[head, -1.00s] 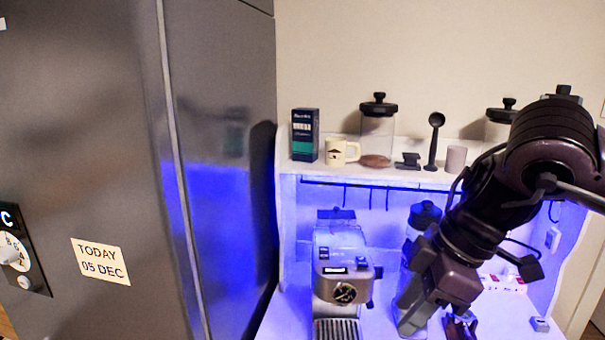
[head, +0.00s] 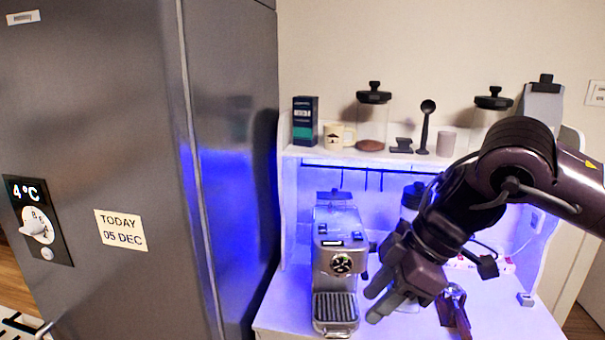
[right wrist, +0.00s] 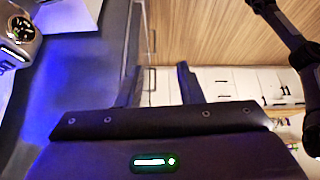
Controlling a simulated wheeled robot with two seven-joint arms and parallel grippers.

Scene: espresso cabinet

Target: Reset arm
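My right arm reaches in from the right in the head view. Its gripper (head: 374,300) hangs in front of the counter, just right of the espresso machine (head: 338,255), and looks apart from it. In the right wrist view the two dark fingers of this gripper (right wrist: 158,76) stand apart with nothing between them. Wood flooring and white drawers show beyond them. My left gripper is not in view.
A metallic brown item (head: 455,308) lies on the counter right of the gripper. A dark-lidded container stands partly hidden behind my arm. The shelf (head: 300,152) above holds a mug (head: 334,137), a box (head: 305,120) and jars. A grey fridge (head: 110,180) fills the left.

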